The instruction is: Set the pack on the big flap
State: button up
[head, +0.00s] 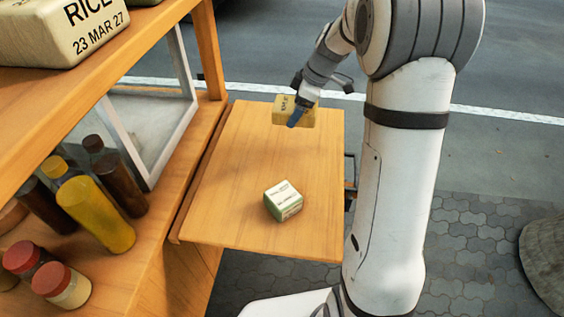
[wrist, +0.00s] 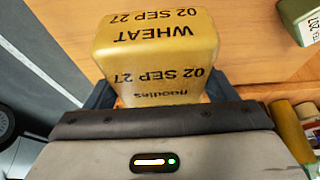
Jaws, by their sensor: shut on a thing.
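My gripper (head: 297,113) is shut on a yellow pack (head: 283,109) over the far part of the big wooden flap (head: 230,165). In the wrist view the yellow pack (wrist: 157,50) reads "WHEAT", "02 SEP 27" and "noodles", with a gripper finger (wrist: 158,98) on each side of it. I cannot tell whether the pack touches the flap. A green and white pack (head: 284,201) sits on the near middle of the flap; its corner also shows at the upper right of the wrist view (wrist: 302,22).
Bottles (head: 95,212) and red-lidded jars (head: 60,285) stand on the counter at the left, beside a glass-sided case (head: 150,120). A large rice pack (head: 65,30) lies on the upper shelf. The flap is bare around the green pack.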

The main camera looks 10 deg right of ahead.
aim_at(290, 143)
notch_tip(290, 143, down, 10)
jog(key=shift+r, duration=0.2)
dwell(0.3)
jog(key=o, duration=1.1)
jog(key=shift+f, duration=0.1)
